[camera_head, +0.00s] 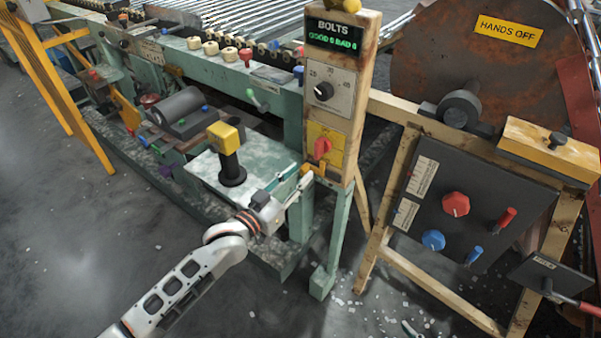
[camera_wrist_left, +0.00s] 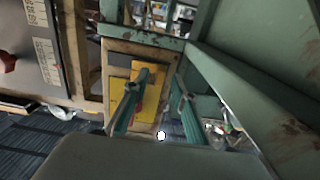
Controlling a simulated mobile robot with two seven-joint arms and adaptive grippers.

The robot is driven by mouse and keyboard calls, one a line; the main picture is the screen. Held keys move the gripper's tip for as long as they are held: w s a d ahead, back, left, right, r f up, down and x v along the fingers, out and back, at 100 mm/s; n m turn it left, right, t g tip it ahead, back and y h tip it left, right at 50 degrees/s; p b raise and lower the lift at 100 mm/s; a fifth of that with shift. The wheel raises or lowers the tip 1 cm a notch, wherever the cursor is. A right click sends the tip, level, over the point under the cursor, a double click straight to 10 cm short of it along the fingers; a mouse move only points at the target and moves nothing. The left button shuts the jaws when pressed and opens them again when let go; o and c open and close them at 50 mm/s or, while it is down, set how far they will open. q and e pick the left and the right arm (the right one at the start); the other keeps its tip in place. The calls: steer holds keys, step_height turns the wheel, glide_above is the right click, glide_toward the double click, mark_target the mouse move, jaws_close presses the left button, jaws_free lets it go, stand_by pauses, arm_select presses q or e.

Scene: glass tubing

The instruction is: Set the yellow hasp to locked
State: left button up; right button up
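The post (camera_head: 342,80) carries a yellow plate (camera_head: 318,132) with a red rotary handle (camera_head: 322,147). Just below it, a small orange-yellow fitting (camera_head: 312,169) sits low on the post; it may be the yellow hasp, but its locked or unlocked position is too small to tell. My left gripper (camera_head: 292,180) is right beside this fitting. The left wrist view shows its two green fingers (camera_wrist_left: 162,80) apart, with a yellow surface (camera_wrist_left: 151,98) behind and between them. Nothing is visibly held, and contact cannot be told. My right gripper is not in view.
A yellow-topped black stalk (camera_head: 228,155) stands on the pale machine top (camera_head: 205,172), close to my left wrist. A dark panel (camera_head: 470,200) with red and blue knobs stands to the right. Open floor (camera_head: 120,235) lies at left.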

arm_select(q)
steer(key=shift+w+d, duration=0.4)
steer(key=shift+w, duration=0.2)
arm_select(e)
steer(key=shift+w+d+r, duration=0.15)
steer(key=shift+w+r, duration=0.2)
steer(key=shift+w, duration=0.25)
